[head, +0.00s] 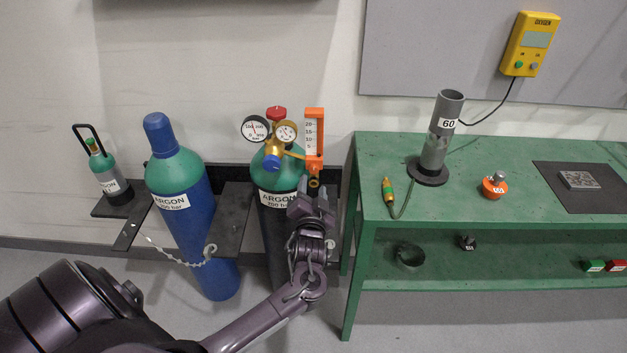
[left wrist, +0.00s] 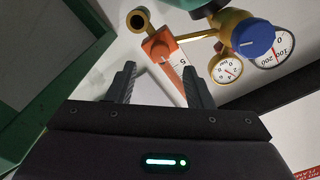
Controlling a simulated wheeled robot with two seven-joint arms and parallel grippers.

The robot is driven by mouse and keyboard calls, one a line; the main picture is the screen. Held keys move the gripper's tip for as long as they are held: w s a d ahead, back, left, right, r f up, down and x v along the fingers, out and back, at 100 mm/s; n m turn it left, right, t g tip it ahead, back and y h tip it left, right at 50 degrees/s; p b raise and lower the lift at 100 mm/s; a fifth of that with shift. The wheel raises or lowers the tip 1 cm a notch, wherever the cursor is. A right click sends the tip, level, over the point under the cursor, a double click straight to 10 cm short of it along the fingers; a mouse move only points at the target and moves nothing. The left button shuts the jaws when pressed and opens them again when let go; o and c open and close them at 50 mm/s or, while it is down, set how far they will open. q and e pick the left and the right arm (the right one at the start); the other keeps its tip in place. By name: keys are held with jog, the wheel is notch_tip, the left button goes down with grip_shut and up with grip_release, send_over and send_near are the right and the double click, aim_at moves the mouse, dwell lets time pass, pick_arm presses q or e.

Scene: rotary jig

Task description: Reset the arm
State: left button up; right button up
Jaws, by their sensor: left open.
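My left gripper (head: 313,200) is raised in front of the argon cylinder (head: 272,220) that carries the regulator, just below the orange flowmeter (head: 314,140). In the left wrist view my left gripper (left wrist: 165,85) is open, with nothing between its fingers. The orange flowmeter (left wrist: 165,52) shows beyond the gap between the fingers. The regulator's blue knob (left wrist: 253,37) and two round gauges show to the right in the left wrist view. The regulator (head: 272,140) sits on the cylinder top. My right gripper is in neither view.
A blue argon cylinder (head: 180,200) leans left of the regulator cylinder, with a hanging chain (head: 178,256). A small argon bottle (head: 108,175) stands on a shelf further left. The green bench (head: 480,215) on the right holds a grey tube (head: 440,135) marked 60 and an orange part (head: 494,186).

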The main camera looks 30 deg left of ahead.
pick_arm(q)
jog(key=shift+v, duration=1.15)
